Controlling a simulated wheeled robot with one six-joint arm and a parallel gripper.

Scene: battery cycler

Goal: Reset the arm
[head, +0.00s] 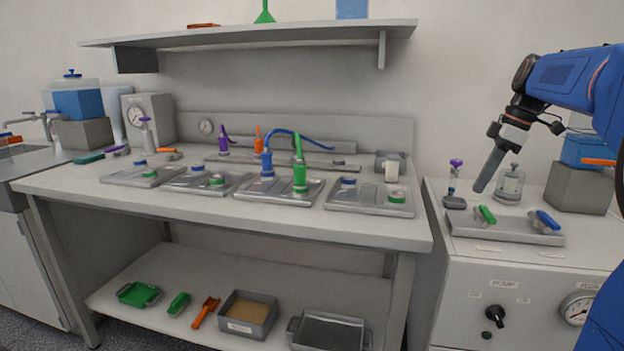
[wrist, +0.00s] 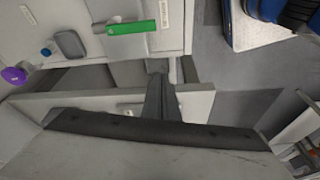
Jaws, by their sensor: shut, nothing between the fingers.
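My blue arm reaches in from the right in the head view. The pump cabinet (head: 470,290) stands below and to the right of the fingers. A grey tray on it (head: 480,228) carries a green-handled valve (head: 486,214) and a blue-handled valve (head: 547,220).
The bench (head: 300,222) holds several metal plates with green and blue connectors. A shelf (head: 250,35) hangs above it. The air over the bench's right side is free.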

